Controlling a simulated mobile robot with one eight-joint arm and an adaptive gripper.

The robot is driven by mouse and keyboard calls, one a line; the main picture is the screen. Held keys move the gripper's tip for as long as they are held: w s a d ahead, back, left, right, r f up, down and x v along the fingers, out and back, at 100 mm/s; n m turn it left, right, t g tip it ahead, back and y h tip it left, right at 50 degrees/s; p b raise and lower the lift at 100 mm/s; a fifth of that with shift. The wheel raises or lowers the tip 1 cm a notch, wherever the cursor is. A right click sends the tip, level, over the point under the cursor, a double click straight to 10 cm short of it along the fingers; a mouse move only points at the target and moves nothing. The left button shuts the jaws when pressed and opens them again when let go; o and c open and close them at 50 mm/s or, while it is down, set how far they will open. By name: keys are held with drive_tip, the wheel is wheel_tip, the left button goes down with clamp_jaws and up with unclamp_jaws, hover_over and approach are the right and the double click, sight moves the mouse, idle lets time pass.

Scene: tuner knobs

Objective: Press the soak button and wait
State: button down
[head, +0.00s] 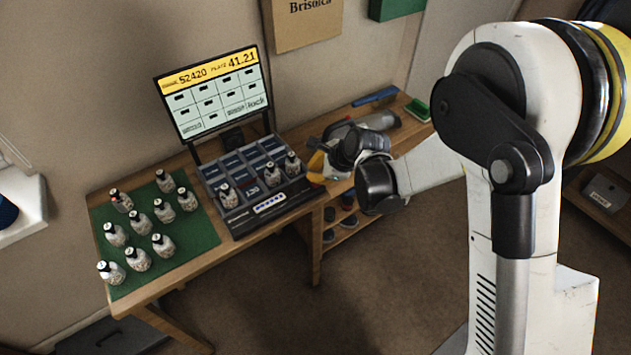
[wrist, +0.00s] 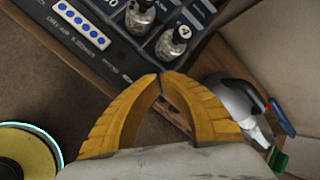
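My gripper (wrist: 161,77) has its two yellow fingers together at the tips, with nothing visible between them. In the head view my gripper (head: 318,163) hangs close to the right side of the dark console (head: 241,219). In the wrist view the fingertips lie over or beside the front edge of the console (wrist: 117,66), near a numbered bottle (wrist: 173,44). Contact cannot be told. Small print shows on the console front, but I cannot make out which part is the soak button. The lit screen (head: 213,92) behind the console shows 52420 and 41.21.
The console holds several bottles and a white strip with blue dots (wrist: 80,24). A green mat (head: 197,253) with several bottles lies on the wooden table (head: 275,222) at left. A blue tool (head: 375,97) and a green block (head: 418,110) lie at the table's far right.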

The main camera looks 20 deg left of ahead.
drive_tip(key=shift+f, duration=0.1)
drive_tip(key=shift+f+b, duration=0.4)
drive_tip(key=shift+b, duration=0.1)
drive_tip(key=shift+f+b, duration=0.5)
drive_tip(key=shift+f, duration=0.05)
idle(0.8)
drive_tip(key=shift+r, duration=0.15)
drive_tip(key=shift+r+p, duration=0.6)
drive_tip(key=shift+r, duration=0.25)
drive_tip(key=shift+r+p, duration=1.6)
drive_tip(key=shift+r, duration=0.95)
